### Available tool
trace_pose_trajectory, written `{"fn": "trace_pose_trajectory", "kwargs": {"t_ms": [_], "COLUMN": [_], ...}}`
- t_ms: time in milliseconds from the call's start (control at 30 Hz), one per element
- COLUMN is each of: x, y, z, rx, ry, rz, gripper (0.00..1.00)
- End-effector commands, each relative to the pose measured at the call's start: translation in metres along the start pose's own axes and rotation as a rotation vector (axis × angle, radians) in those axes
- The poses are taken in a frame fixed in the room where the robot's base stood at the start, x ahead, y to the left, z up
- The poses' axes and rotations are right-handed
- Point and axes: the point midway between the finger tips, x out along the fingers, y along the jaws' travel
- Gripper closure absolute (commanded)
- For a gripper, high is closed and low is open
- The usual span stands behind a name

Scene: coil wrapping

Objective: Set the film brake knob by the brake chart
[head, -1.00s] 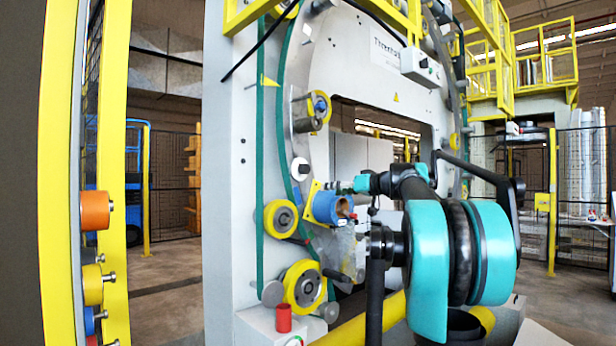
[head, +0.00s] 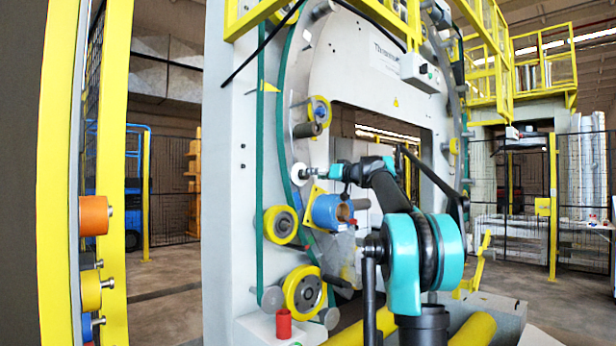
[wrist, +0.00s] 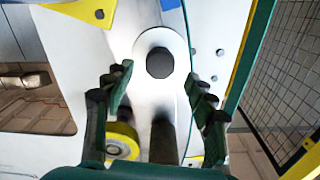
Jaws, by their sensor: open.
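The knob is a dark round cap (wrist: 160,63) on a white disc (wrist: 146,40), seen face-on in the wrist view. In the head view the white disc (head: 298,174) is on the ring's left side. My gripper (wrist: 158,97) is open, with its dark fingers on either side below the knob in the wrist picture; they do not touch it there. In the head view my gripper (head: 314,173) points left, close to the disc; whether it touches is hard to tell. I cannot make out a brake chart or any scale marks.
A blue spool (head: 326,211) on a yellow plate is just below my gripper. A yellow roller (head: 318,107) with a dark cylinder is above the disc. More yellow rollers (head: 303,288) and a red cylinder (head: 284,323) are lower. A yellow post (head: 116,60) stands at far left.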

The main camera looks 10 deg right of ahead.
Motion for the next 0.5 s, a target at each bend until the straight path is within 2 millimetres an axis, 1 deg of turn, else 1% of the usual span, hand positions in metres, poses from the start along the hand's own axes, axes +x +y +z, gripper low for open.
{"fn": "trace_pose_trajectory", "kwargs": {"t_ms": [33,200,333,500], "x": [0.01,0.032,0.041,0.044], "y": [-0.001,0.0,-0.001,0.0], "z": [0.0,0.0,0.0,0.0], "rx": [0.0,0.0,0.0,0.0], "ry": [0.0,0.0,0.0,0.0], "rz": [-0.002,-0.001,-0.001,0.0], "gripper": [0.44,0.44,0.44,0.44]}}
